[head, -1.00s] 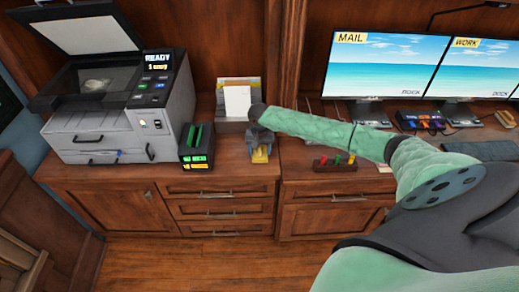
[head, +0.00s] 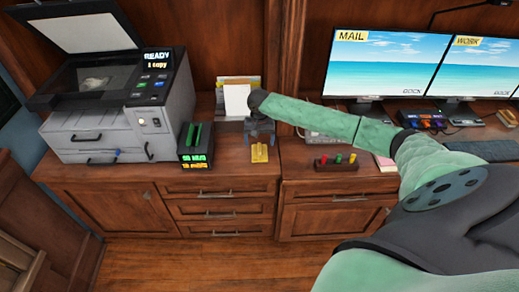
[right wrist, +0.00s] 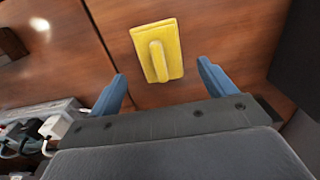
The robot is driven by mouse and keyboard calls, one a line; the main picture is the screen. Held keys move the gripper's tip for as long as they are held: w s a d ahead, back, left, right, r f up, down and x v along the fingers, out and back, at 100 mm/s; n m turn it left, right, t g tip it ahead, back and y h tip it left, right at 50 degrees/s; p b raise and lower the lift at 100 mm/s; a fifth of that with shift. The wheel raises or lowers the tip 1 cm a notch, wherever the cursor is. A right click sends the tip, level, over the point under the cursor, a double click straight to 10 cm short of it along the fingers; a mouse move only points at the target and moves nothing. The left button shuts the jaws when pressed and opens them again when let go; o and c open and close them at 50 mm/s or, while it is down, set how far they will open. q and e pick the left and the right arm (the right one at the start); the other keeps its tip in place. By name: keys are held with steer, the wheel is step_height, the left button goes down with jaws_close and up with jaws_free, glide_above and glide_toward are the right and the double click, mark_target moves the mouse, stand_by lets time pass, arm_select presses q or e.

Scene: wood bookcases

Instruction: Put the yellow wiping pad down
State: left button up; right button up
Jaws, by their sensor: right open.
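The yellow wiping pad (head: 259,153) lies on the wooden counter near its front edge, in front of the paper holder. In the right wrist view the yellow wiping pad (right wrist: 157,52) lies flat with its raised handle facing up. My right gripper (head: 260,139) is just behind the pad in the head view, apart from it. In the right wrist view my right gripper (right wrist: 160,84) has its two blue fingers spread wide with nothing between them; the pad is beyond the fingertips. My left gripper is not in view.
A copier (head: 120,105) with its lid raised stands at the left. A dark box with a green display (head: 196,148) is left of the pad. A paper holder (head: 237,98) stands behind. A rack with coloured pegs (head: 337,163) and monitors (head: 372,66) are to the right.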

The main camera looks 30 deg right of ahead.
mark_target(259, 147)
step_height(259, 147, up, 6)
steer(key=shift+f+b, duration=0.2)
steer(key=shift+b, duration=0.45)
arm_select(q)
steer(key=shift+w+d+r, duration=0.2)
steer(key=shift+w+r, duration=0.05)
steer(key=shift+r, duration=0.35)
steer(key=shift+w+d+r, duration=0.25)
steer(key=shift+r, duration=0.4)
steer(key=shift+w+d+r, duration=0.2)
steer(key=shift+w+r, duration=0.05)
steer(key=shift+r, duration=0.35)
arm_select(e)
steer(key=shift+r, duration=0.7)
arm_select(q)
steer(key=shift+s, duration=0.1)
